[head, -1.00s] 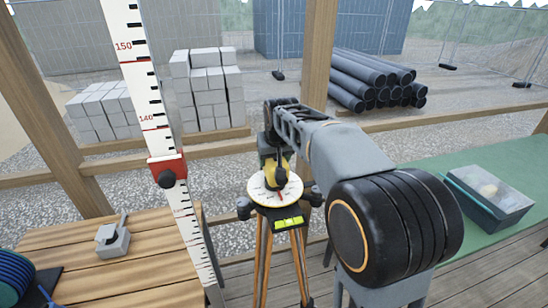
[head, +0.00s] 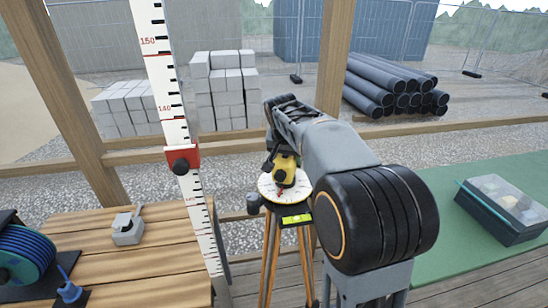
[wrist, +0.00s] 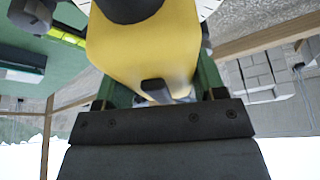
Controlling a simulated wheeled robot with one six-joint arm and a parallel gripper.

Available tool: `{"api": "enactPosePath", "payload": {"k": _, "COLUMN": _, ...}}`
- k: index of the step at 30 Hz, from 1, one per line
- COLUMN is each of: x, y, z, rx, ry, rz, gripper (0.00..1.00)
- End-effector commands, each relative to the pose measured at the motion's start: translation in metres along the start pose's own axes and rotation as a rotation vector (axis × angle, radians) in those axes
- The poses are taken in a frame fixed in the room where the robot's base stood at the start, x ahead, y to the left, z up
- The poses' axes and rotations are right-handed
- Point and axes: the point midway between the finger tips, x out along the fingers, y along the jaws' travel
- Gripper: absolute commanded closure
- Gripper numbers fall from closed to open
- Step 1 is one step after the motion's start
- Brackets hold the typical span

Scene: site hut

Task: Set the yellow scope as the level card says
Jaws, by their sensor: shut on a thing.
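The yellow scope (head: 285,171) sits on a white marked dial (head: 292,198) on top of a wooden-legged tripod (head: 272,250). A red mark shows on the dial's near side. A green bubble vial (head: 296,218) is just below the dial. My gripper (head: 279,150) is at the scope from behind and above, shut on it. In the wrist view the scope's yellow body (wrist: 145,45) fills the space between the fingers of my gripper (wrist: 157,85). My arm hides part of the scope's far side. I cannot make out a level card.
A white measuring staff (head: 172,100) with a red slider (head: 182,160) stands left of the tripod. A wooden table (head: 150,260) holds a grey metal block (head: 128,228) and a blue reel (head: 25,255). A lidded box (head: 500,210) sits on the green bench (head: 440,260) at right.

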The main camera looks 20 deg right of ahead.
Motion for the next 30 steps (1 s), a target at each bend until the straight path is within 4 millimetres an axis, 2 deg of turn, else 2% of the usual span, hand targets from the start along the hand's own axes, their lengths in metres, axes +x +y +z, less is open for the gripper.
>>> {"api": "enactPosePath", "payload": {"k": 6, "x": 0.0009, "y": 0.0086, "z": -0.0044, "rx": 0.044, "ry": 0.000, "rz": 0.015, "gripper": 0.79}}
{"api": "enactPosePath", "payload": {"k": 16, "x": 0.0007, "y": 0.0085, "z": -0.0044, "rx": 0.044, "ry": 0.001, "rz": 0.015, "gripper": 0.79}}
{"api": "enactPosePath", "payload": {"k": 17, "x": 0.0006, "y": 0.0084, "z": -0.0044, "rx": 0.044, "ry": 0.001, "rz": 0.015, "gripper": 0.34}}
{"api": "enactPosePath", "payload": {"k": 24, "x": 0.0009, "y": 0.0079, "z": -0.0039, "rx": 0.042, "ry": 0.000, "rz": 0.015, "gripper": 0.11}}
{"api": "enactPosePath", "payload": {"k": 30, "x": 0.0010, "y": 0.0077, "z": -0.0037, "rx": 0.041, "ry": 0.000, "rz": 0.016, "gripper": 0.11}}
